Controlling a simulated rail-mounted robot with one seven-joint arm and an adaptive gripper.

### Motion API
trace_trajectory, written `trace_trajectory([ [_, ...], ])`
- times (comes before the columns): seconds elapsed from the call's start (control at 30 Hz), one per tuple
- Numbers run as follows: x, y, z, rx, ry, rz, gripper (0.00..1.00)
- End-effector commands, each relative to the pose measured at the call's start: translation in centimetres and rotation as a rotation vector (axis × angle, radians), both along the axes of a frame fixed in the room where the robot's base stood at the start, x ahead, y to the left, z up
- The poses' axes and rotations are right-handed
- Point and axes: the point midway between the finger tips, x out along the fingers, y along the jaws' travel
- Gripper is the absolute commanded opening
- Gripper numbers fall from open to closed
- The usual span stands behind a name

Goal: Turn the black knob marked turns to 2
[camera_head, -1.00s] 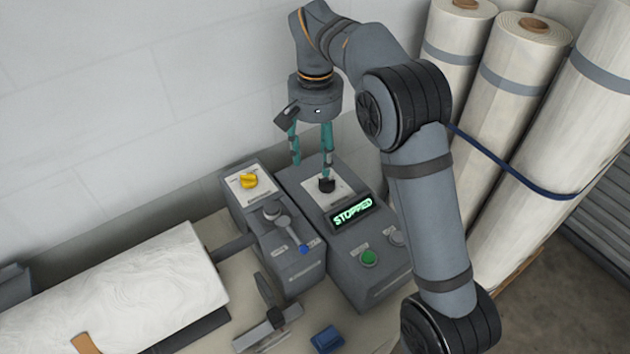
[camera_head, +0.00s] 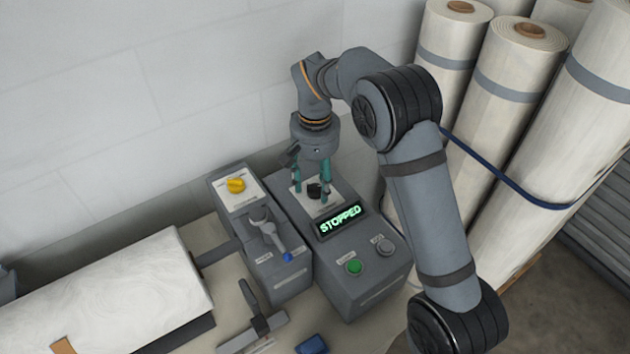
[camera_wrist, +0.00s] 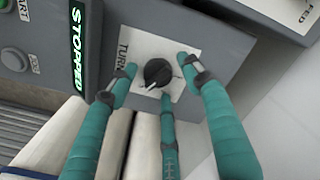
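The black knob (camera_wrist: 158,73) sits on a white plate marked "TURN..." (camera_wrist: 130,50) in the wrist view; the rest of the label is hidden. A white pointer mark shows at its lower left edge. In the head view the knob (camera_head: 314,190) is on the right control box, above the green "STOPPED" display (camera_head: 340,219). My gripper (camera_head: 311,196) is over the knob, pointing down. In the wrist view its teal fingers (camera_wrist: 158,82) are spread around the knob with gaps, open and holding nothing. I cannot tell the exact scale position of the knob.
A second box at left carries a yellow knob (camera_head: 236,185) and a lever with a blue tip (camera_head: 287,256). A green button (camera_head: 354,266) and a grey button (camera_head: 385,246) sit below the display. Tall wrapped rolls (camera_head: 511,75) stand at right. A white roll (camera_head: 100,295) lies at left.

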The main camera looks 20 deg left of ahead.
Motion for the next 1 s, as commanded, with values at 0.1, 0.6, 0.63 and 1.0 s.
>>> trace_trajectory([
  [0.1, -0.01, 0.02, 0.02, 0.0, 0.0, 0.0, 0.41],
  [0.6, 0.1, 0.1, 0.1, 0.002, -0.003, 0.002, 0.12],
  [0.63, 0.11, 0.1, 0.11, 0.003, -0.004, 0.002, 0.1],
  [1.0, 0.21, 0.19, 0.2, 0.005, -0.008, 0.031, 0.06],
])
